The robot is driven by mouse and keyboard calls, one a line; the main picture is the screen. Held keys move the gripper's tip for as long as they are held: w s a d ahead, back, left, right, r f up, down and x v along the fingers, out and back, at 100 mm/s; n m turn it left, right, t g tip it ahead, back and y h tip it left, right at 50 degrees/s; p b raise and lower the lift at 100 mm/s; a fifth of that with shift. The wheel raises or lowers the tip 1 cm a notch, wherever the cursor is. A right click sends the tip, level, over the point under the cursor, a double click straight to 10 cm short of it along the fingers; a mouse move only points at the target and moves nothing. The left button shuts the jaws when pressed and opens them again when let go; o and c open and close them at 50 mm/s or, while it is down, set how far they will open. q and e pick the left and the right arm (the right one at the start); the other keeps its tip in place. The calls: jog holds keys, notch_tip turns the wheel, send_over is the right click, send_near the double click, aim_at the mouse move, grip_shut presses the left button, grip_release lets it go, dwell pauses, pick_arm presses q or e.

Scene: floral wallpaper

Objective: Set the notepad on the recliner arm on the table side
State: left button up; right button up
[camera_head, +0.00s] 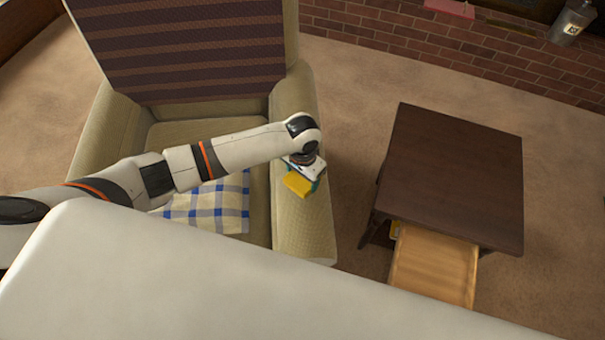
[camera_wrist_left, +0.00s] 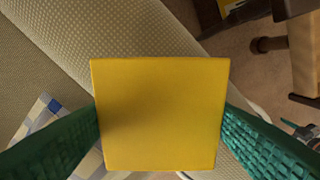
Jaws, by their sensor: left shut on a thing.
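The yellow notepad (camera_head: 298,183) is in my left gripper (camera_head: 305,176), over the recliner arm (camera_head: 303,228) on the side of the table (camera_head: 452,172). In the left wrist view the notepad (camera_wrist_left: 160,115) fills the middle, between the two green fingers (camera_wrist_left: 160,130), which touch its left and right edges. The recliner arm (camera_wrist_left: 125,30) shows beneath it as pale woven fabric. I cannot tell whether the notepad touches the arm or hangs just above it. My right gripper is not in view.
The beige recliner (camera_head: 100,135) has a striped cover (camera_head: 185,50) on its back and a checked cloth (camera_head: 225,205) on its seat. The dark table has a light wooden drawer (camera_head: 433,265) pulled open. Bare carpet lies between recliner and table.

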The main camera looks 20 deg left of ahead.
pick_arm(q)
jog(key=o, duration=1)
notch_tip(320, 180, up, 12)
jog(key=shift+r+p, duration=0.25)
jog(key=shift+p, duration=0.55)
